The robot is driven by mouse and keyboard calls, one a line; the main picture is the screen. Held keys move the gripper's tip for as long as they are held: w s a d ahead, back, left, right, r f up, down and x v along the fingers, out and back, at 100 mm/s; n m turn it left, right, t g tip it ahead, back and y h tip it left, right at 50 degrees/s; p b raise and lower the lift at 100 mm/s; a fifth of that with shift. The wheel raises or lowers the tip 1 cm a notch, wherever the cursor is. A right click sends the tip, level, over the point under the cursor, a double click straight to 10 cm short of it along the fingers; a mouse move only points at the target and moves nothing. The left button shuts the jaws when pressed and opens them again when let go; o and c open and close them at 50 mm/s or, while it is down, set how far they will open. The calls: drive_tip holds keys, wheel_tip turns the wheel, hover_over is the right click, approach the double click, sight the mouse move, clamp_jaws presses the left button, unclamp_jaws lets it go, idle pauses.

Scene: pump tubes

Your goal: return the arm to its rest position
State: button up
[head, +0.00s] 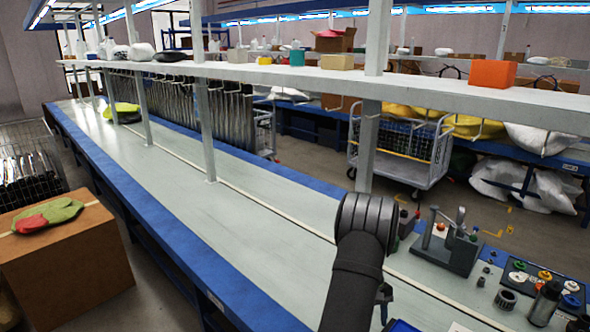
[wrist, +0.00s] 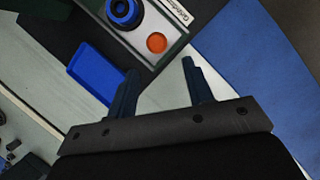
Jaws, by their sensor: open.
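My gripper (wrist: 160,75) is open in the wrist view, with its two dark fingers apart and nothing between them. Beyond the fingertips lies a grey and dark device with a blue ring-shaped part (wrist: 124,12) and an orange round button (wrist: 157,43). A blue tray (wrist: 103,69) lies beside the left finger. In the head view my dark arm stands over the near right of the long bench (head: 260,235). My gripper is mostly hidden there behind the arm and the lower frame edge.
A dark fixture with a lever (head: 447,245) and a board of coloured caps (head: 543,280) stand on the bench at right. A dark bottle (head: 545,303) stands near them. A shelf (head: 430,90) on posts (head: 371,130) runs above the bench. The bench's left part is mostly clear.

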drive_tip(key=x, duration=1)
drive_tip(key=shift+s+d, duration=0.1)
drive_tip(key=o, duration=1.2)
drive_tip(key=shift+r, duration=0.1)
drive_tip(key=shift+c, duration=0.2)
drive_tip(key=s+d+r+m+t, duration=0.2)
drive_tip(key=r+m, duration=0.4)
drive_tip(key=r, duration=0.9)
drive_tip(key=s+d+r+m+t, duration=0.2)
drive_tip(key=r+m, duration=0.3)
drive_tip(key=r, duration=1)
wheel_tip(320, 180, down, 9)
drive_tip(key=shift+d+f+y, duration=0.15)
drive_tip(key=shift+f+y, duration=0.1)
drive_tip(key=shift+y, duration=0.15)
wheel_tip(320, 180, up, 10)
